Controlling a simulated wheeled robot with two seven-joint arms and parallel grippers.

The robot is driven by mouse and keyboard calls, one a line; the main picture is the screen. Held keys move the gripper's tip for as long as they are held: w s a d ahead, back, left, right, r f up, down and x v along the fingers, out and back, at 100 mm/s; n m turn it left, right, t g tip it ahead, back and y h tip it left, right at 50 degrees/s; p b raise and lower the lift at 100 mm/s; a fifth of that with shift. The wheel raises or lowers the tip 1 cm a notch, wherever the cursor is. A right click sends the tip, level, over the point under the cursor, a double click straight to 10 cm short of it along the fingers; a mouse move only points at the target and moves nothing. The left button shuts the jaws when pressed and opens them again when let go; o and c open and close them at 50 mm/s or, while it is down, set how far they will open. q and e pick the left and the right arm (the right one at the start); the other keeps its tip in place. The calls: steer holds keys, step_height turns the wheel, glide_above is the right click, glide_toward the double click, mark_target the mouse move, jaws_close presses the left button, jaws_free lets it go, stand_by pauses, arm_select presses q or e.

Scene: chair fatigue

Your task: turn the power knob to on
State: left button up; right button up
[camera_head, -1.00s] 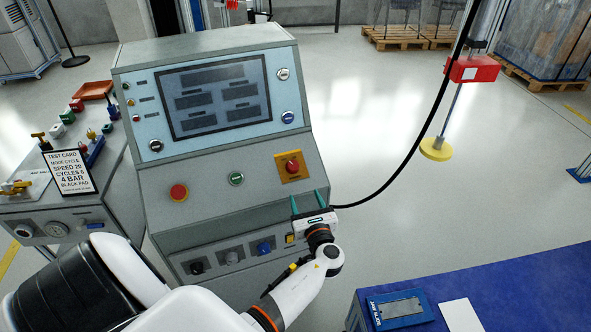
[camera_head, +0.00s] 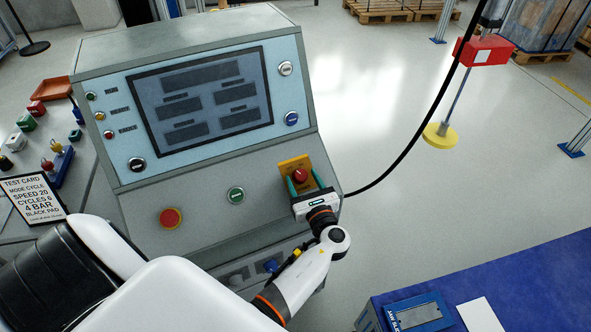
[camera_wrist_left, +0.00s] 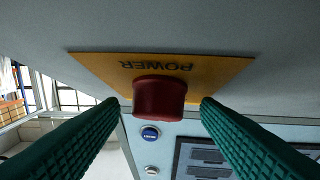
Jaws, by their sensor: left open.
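The power knob (camera_head: 300,175) is red and sits on a yellow plate (camera_head: 293,162) at the right of the console's sloped front. In the left wrist view the red knob (camera_wrist_left: 159,98) stands out from the plate marked POWER (camera_wrist_left: 160,65), which appears upside down. My left gripper (camera_head: 302,184) is open at the knob. In the wrist view its green fingers lie one on each side of the knob, with a gap to each. The knob's pointer and the on and off marks cannot be made out. My right gripper is not in view.
The console (camera_head: 205,120) has a dark screen (camera_head: 205,97) and several round buttons. A red button (camera_head: 171,217) on yellow and a green button (camera_head: 236,195) sit left of the knob. A black cable (camera_head: 425,120) hangs to the right. A blue table (camera_head: 520,285) stands front right.

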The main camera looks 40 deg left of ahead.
arm_select(q)
steer(key=shift+w+a, duration=0.1)
steer(key=shift+w, duration=0.05)
steer(key=shift+r, duration=0.1)
steer(key=shift+c, duration=0.4)
steer(key=c, duration=0.9)
steer(key=shift+r+m+t+h+p, duration=0.2)
steer(key=shift+m+t+h+p, duration=0.15)
steer(key=shift+p, duration=0.25)
steer(key=m+t+h+p, duration=0.1)
steer(key=m+h+p, duration=0.1)
steer(key=m+p, duration=0.1)
steer(key=m+t+h+p, duration=0.2)
steer(key=m+h+p, duration=0.1)
steer(key=s+a+m+t+h+p, duration=0.1)
steer(key=m+h+p, duration=0.1)
steer(key=m+p, duration=0.1)
steer(key=shift+r+m+h, duration=0.3)
steer(key=shift+m+h, duration=0.05)
steer(key=m+h+p, duration=0.2)
steer(key=m+h, duration=0.1)
steer(key=shift+a+p, duration=0.1)
steer(key=shift+p, duration=0.25)
steer(key=shift+w+f+m+h+p, duration=0.1)
steer(key=shift+m+h+p, duration=0.35)
steer(key=shift+m+h, duration=0.35)
